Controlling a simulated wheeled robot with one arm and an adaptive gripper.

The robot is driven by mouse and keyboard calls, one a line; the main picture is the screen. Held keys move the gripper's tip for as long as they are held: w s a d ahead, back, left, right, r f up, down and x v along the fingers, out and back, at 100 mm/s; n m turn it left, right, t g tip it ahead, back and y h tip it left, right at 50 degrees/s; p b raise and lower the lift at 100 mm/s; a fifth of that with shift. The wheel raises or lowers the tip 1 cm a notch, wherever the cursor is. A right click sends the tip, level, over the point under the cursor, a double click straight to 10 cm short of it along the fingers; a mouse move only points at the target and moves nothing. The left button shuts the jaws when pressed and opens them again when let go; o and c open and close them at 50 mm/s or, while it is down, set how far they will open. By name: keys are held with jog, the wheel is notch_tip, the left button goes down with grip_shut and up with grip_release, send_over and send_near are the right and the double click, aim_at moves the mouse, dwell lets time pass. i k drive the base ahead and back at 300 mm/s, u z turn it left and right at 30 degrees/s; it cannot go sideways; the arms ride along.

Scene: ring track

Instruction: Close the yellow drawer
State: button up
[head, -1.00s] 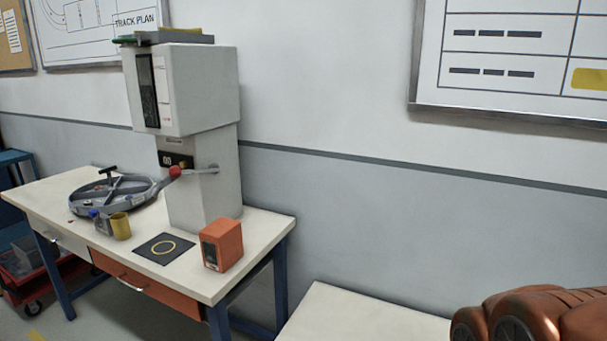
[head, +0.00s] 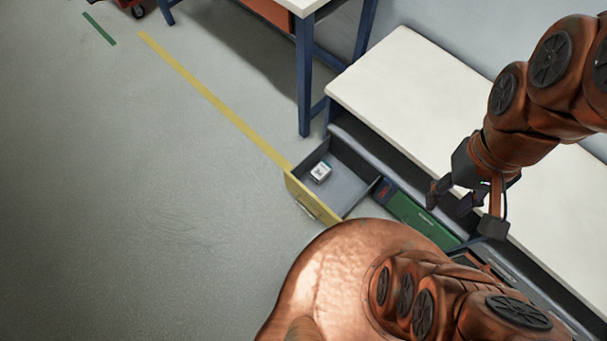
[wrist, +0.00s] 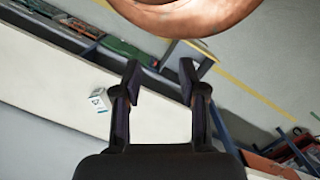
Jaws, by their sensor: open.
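The yellow drawer (head: 316,200) is pulled out from the left end of a low white-topped bench in the head view. Its yellow front has a handle and faces the floor on the left. A small white box (head: 320,172) lies inside its grey interior. My gripper (head: 463,208) is right of the drawer, in front of the bench top in the picture, apart from the drawer. In the wrist view my gripper (wrist: 160,75) shows two spread fingers with nothing between them. A part of the drawer seems to show just beyond the fingers there, but is hard to make out.
A closed green drawer (head: 421,218) sits right of the yellow one. The white bench top (head: 420,85) lies behind them. A table leg (head: 304,80) stands beyond the drawer. In the wrist view, a white box (wrist: 98,100) appears on the bench top. The floor (head: 150,200) at left is clear.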

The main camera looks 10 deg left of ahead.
aim_at(332, 202)
jog(key=u, duration=0.6)
jog(key=k, duration=0.55)
jog(key=u, duration=2.6)
jog(key=k, duration=0.3)
jog(key=z, duration=0.15)
